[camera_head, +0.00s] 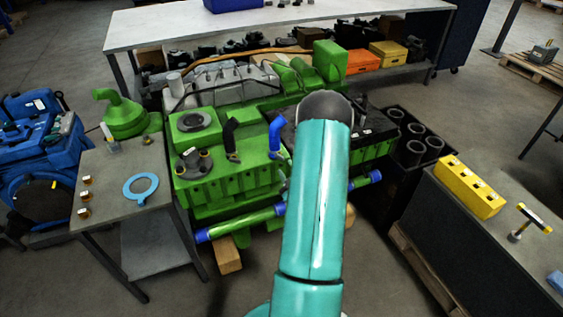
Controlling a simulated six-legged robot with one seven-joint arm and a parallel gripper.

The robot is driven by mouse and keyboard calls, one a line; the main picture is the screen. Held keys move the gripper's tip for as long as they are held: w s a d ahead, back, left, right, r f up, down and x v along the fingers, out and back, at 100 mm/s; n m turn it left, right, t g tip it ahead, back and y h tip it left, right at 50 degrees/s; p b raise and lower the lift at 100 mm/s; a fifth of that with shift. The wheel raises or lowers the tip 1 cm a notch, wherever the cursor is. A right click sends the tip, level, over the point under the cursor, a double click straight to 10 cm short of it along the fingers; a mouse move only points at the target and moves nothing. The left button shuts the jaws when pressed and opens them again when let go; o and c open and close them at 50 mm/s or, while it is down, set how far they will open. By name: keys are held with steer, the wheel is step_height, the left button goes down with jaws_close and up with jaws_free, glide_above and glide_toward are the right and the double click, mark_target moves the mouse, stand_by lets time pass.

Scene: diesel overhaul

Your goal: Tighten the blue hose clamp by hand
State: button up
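A green engine (225,180) stands on wooden blocks in the middle of the view. A short bent blue hose (276,134) rises from its top, just left of my teal arm. A black bent hose (230,136) stands to the left of it. A clamp on the blue hose is too small to make out. A green pipe (243,222) with blue ends runs along the engine's near side, partly behind my arm. My arm reaches up over the engine to a dark rounded joint. My gripper is not visible; the arm may hide it.
A grey side table (115,170) at left holds a light blue ring (140,188) and small brass-coloured parts. A grey bench (450,235) at right carries a yellow block (469,187) and a T-handled tool (528,220). A long workbench (290,22) stands behind. Floor between is open.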

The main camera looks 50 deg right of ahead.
mark_target(280, 158)
steer(key=x, duration=0.5)
steer(key=shift+w, duration=0.15)
steer(key=shift+c, duration=0.2)
jaws_close()
